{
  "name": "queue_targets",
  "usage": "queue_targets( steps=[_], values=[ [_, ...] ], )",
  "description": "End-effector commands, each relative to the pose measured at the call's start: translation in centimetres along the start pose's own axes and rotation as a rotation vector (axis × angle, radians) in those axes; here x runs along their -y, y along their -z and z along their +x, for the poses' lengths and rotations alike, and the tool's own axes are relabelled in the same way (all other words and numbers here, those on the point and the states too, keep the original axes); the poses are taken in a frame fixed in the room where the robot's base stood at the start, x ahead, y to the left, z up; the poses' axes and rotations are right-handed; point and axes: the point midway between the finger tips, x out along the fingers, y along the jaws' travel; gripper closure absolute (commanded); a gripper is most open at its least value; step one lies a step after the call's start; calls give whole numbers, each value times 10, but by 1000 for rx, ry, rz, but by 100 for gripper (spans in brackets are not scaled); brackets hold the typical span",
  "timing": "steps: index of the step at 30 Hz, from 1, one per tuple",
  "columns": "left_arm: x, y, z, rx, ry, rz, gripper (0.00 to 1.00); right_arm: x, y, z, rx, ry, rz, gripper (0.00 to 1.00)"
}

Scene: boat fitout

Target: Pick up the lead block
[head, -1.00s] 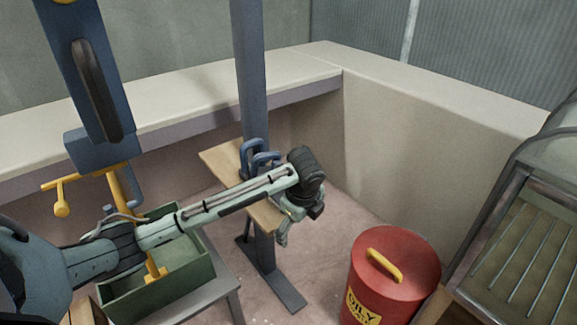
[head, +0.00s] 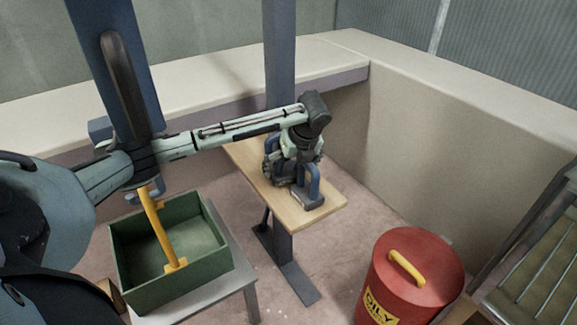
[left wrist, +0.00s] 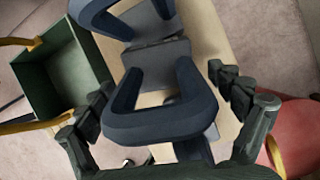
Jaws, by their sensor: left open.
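Two dark blue loop handles stand on the wooden board. The nearer one rises from a grey block (head: 307,200), which looks like the lead block; its handle also shows in the left wrist view (left wrist: 160,130). The second blue handle (head: 270,146) is partly hidden behind my gripper. My left gripper (head: 284,174) is open above the board, just left of the nearer block. In the left wrist view, its fingers (left wrist: 162,88) lie to either side of the nearer handle, with nothing visibly gripped. Contact cannot be told. My right gripper is not in view.
The wooden board (head: 325,207) is narrow, beside a blue-grey post (head: 279,60). A green open box (head: 190,288) on a grey stand lies left, with a yellow bar in it. A red oily-waste can (head: 420,300) stands right. A pale ledge (head: 215,88) runs behind.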

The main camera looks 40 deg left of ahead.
Motion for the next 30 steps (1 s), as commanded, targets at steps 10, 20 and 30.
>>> queue_targets(
  steps=[10, 20, 30],
  values=[
    [0, 0, 8, 1, 1, 0, 9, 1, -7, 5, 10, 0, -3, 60],
    [0, 0, 8, 1, 0, -1, 50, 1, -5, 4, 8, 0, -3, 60],
    [0, -3, 6, 6, 2, -4, 85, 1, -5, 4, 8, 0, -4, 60]
  ],
)
